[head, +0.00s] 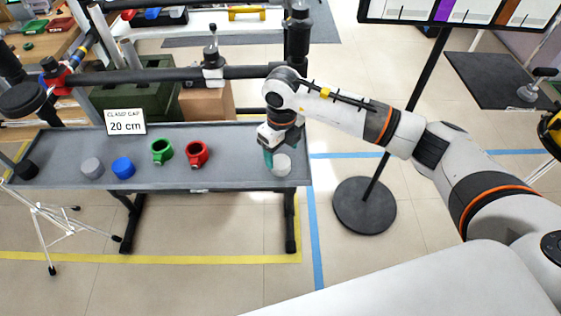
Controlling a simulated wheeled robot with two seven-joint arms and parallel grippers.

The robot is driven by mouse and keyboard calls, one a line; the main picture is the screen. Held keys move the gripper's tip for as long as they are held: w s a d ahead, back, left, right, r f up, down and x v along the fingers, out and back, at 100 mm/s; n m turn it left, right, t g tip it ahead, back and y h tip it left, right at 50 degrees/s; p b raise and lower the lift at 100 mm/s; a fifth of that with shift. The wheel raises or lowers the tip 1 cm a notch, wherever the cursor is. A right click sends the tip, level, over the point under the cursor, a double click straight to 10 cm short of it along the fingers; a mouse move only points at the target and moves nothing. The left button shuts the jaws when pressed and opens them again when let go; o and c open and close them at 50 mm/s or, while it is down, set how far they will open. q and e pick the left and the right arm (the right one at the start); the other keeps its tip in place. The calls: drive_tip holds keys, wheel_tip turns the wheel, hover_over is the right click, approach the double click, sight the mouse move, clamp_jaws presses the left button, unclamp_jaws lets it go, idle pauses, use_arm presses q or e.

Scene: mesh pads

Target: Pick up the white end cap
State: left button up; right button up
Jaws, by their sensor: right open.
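The white end cap (281,166) lies near the right end of the grey table (225,173). My right gripper (273,156) comes down from above, just behind and to the left of the cap, with its teal fingers pointing down. It is open, and its fingertips are very close to the cap or partly hidden by it. I cannot tell whether they touch it. My left gripper is not in view.
The table is bare between the red clamp and white cap.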

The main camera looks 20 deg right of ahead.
sight(280, 161)
wheel_tip(280, 161, down, 5)
drive_tip(key=shift+a+r, duration=0.1)
drive_tip(key=shift+a, duration=0.05)
drive_tip(key=shift+c, duration=0.3)
drive_tip(key=c, duration=1)
drive_tip(key=shift+r, duration=0.1)
